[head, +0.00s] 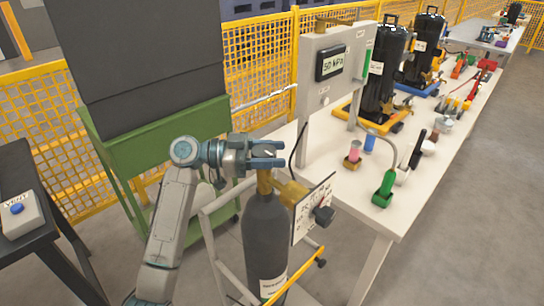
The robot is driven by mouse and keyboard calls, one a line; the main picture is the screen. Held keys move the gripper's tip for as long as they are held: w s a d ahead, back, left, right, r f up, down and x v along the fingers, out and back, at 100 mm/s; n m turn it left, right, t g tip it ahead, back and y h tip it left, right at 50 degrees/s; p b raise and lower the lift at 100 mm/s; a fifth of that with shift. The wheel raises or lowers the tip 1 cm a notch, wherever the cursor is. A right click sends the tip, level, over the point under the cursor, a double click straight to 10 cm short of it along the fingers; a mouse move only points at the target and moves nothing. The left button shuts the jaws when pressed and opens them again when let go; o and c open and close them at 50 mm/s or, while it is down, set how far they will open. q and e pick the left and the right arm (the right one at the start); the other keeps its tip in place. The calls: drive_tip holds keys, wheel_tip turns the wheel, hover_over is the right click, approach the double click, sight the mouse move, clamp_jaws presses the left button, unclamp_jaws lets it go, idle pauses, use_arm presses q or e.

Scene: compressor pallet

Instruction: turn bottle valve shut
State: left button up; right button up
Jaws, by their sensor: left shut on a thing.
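The dark gas bottle (266,242) stands upright in a trolley in the lower middle of the head view. Its brass valve (264,184) sits on top, with a brass fitting (291,193) to the right. A white printed card (302,222) and a dark knob (323,215) are beside the fitting. My left gripper (268,154) comes in from the left, right above the valve. Its blue fingers are shut on the top of the valve, and they mostly hide the part they hold. My right gripper does not show.
A white bench (375,222) with fittings runs along the right. A grey panel (312,100) with a gauge reading "50 kPa" (331,63) stands at its near end. A green cabinet (160,147) is behind my arm. A blue vent button (17,208) is at far left.

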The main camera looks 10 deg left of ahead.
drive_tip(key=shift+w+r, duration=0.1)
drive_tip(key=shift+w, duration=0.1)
use_arm(q)
drive_tip(key=o, duration=1)
drive_tip(key=shift+a, duration=0.15)
drive_tip(key=shift+s+a+f, duration=0.1)
drive_tip(key=shift+a, duration=0.25)
drive_tip(key=shift+s+a+b, duration=0.3)
drive_tip(key=shift+a+b, duration=0.25)
drive_tip(key=shift+a, duration=1.05)
drive_tip(key=shift+s+a+b, duration=0.3)
drive_tip(key=shift+a+b, duration=0.3)
drive_tip(key=shift+a, duration=1.05)
drive_tip(key=shift+s+a+b, duration=0.3)
drive_tip(key=shift+a+b, duration=0.25)
drive_tip(key=shift+a, duration=1.05)
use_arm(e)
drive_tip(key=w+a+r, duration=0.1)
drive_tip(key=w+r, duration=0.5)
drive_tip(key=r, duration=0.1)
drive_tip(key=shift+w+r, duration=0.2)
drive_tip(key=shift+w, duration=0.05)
use_arm(q)
drive_tip(key=shift+a, duration=0.1)
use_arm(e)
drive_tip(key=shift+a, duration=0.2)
